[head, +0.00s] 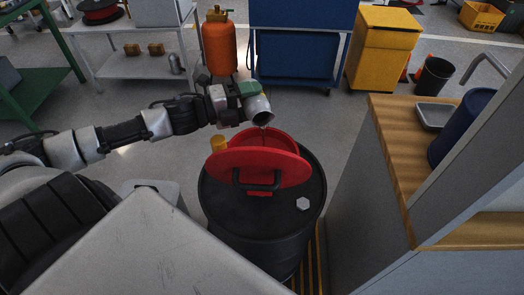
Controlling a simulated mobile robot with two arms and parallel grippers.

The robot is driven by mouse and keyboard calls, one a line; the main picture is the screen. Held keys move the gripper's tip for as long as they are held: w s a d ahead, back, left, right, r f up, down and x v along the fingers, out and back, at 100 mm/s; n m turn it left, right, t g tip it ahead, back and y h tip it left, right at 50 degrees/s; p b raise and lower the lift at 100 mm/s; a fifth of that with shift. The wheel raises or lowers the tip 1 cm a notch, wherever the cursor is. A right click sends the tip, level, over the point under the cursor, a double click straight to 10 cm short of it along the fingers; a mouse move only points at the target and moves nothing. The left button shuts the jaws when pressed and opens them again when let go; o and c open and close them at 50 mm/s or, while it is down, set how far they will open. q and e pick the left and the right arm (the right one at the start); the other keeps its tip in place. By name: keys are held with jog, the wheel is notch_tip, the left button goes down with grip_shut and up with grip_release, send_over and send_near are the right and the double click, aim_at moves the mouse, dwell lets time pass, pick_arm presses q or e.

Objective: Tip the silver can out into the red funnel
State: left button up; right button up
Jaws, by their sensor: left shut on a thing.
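The silver can (259,108) is in my left gripper (240,98), which is shut on it. The can is tilted, with its mouth pointing down to the right, just above the far rim of the red funnel. A faint thin streak shows below the mouth; I cannot tell for sure whether it is liquid. The red funnel (272,138) sits on top of a black drum (234,214). A red round lid with a black handle (225,165) stands in front of the funnel and hides much of its bowl. My right gripper is not in view.
A yellow cap (218,144) and a pale hexagonal piece (303,204) are on the drum. A wood-topped counter (395,150) with a grey tray (434,117) stands at right. An orange gas cylinder (219,45), blue cabinet (300,55) and yellow bin (383,50) stand behind.

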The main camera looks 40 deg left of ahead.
pick_arm(q)
jog(key=shift+d+f+m, duration=0.1)
jog(key=shift+f+m, duration=0.05)
jog(key=shift+m, duration=0.45)
dwell(0.4)
jog(key=shift+s+d+r+m, duration=0.2)
jog(key=shift+r+m, duration=0.2)
jog(key=shift+m, duration=0.3)
